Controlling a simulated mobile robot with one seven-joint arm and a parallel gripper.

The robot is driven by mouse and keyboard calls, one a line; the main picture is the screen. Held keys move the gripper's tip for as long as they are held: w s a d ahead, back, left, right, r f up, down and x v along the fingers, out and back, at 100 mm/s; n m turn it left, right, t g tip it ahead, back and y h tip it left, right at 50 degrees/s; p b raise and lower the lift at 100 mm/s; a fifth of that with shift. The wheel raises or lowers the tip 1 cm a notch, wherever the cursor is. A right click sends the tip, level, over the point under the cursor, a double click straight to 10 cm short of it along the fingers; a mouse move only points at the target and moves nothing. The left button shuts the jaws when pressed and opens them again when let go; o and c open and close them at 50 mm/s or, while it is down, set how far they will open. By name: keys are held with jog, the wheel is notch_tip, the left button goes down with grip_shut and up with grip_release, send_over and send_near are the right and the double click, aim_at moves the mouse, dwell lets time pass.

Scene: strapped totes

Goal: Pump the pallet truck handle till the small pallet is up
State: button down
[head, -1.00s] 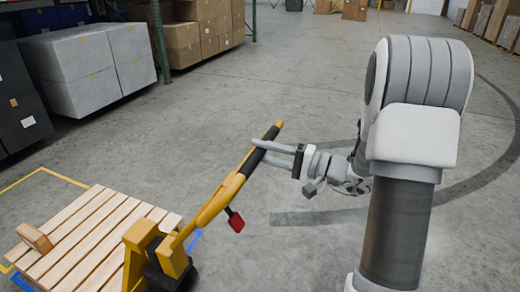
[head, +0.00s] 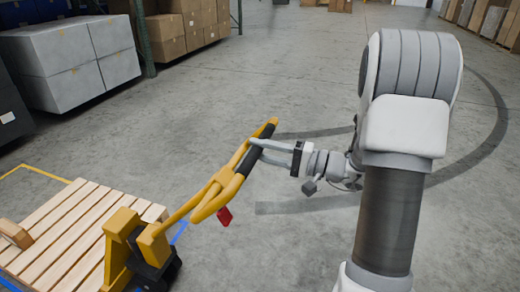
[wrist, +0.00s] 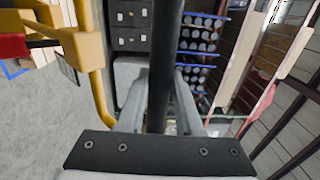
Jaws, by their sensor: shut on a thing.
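The yellow pallet truck (head: 125,235) stands at the lower left in the head view, its handle (head: 215,196) slanting up to the right. The handle ends in a loop with a black grip bar (head: 247,158). My gripper (head: 262,150) is shut on this black bar from the right. In the wrist view the black bar (wrist: 164,60) runs between my two fingers (wrist: 160,105). A red lever (head: 224,215) hangs under the loop. The small wooden pallet (head: 70,225) sits over the truck's forks. Its height above the floor cannot be told.
A small wooden block (head: 15,234) lies on the pallet. Yellow tape (head: 45,172) and blue tape (head: 180,233) mark the floor around it. Grey totes (head: 80,65) and cardboard boxes (head: 180,30) stand at the back left. The floor in the middle is clear.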

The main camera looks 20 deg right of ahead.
jog(key=shift+a+f, duration=0.1)
jog(key=shift+f, duration=0.05)
jog(key=c, duration=0.6)
grip_release()
